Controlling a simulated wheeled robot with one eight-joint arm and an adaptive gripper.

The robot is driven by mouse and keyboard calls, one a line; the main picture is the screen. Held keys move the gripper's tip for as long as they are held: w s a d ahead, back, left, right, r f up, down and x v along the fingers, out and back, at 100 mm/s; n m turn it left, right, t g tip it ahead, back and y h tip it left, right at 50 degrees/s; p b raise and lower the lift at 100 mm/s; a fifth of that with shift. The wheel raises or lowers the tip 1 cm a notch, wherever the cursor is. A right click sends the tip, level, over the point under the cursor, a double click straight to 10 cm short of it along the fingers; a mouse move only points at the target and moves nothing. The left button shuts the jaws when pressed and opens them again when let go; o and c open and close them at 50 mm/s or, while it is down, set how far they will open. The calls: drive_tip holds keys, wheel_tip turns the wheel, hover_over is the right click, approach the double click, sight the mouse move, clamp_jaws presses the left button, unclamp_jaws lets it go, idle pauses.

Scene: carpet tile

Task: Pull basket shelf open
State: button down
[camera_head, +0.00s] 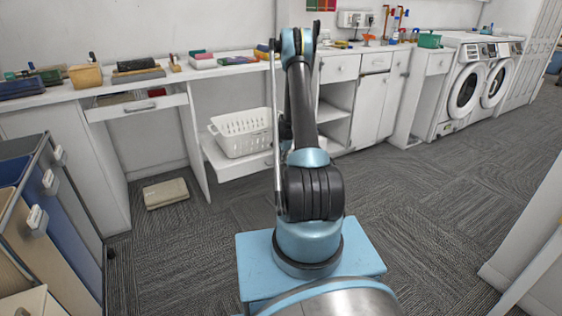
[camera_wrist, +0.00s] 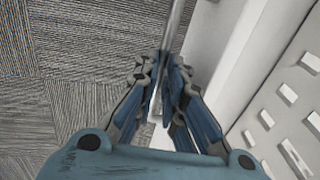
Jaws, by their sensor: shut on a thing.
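The basket shelf (camera_head: 230,174) is a white pull-out board under the counter, and it juts out in front of the cabinets. A white perforated laundry basket (camera_head: 240,132) stands on it. In the wrist view the basket (camera_wrist: 285,110) is at the right, and the white shelf front (camera_wrist: 208,60) runs beside my gripper. My gripper (camera_wrist: 168,66) has its fingers close together on a thin grey bar, which looks like the shelf handle (camera_wrist: 179,22). Its contact point is partly hidden by the fingers. In the head view my arm hides the gripper.
An open drawer (camera_head: 137,107) sticks out left of the shelf. A beige folded item (camera_head: 166,193) lies on the carpet below it. A sorter with blue and beige bins (camera_head: 60,215) stands at the left. Washing machines (camera_head: 465,90) are at the right. Carpet (camera_head: 410,200) is clear right of my base.

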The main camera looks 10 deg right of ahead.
drive_tip(key=shift+d, duration=0.1)
drive_tip(key=c, duration=1.7)
unclamp_jaws()
drive_tip(key=r, duration=0.4)
drive_tip(key=s+r, duration=0.1)
drive_tip(key=r, duration=0.2)
drive_tip(key=s+r, duration=0.1)
drive_tip(key=r, duration=0.3)
drive_tip(key=shift+d+r, duration=0.35)
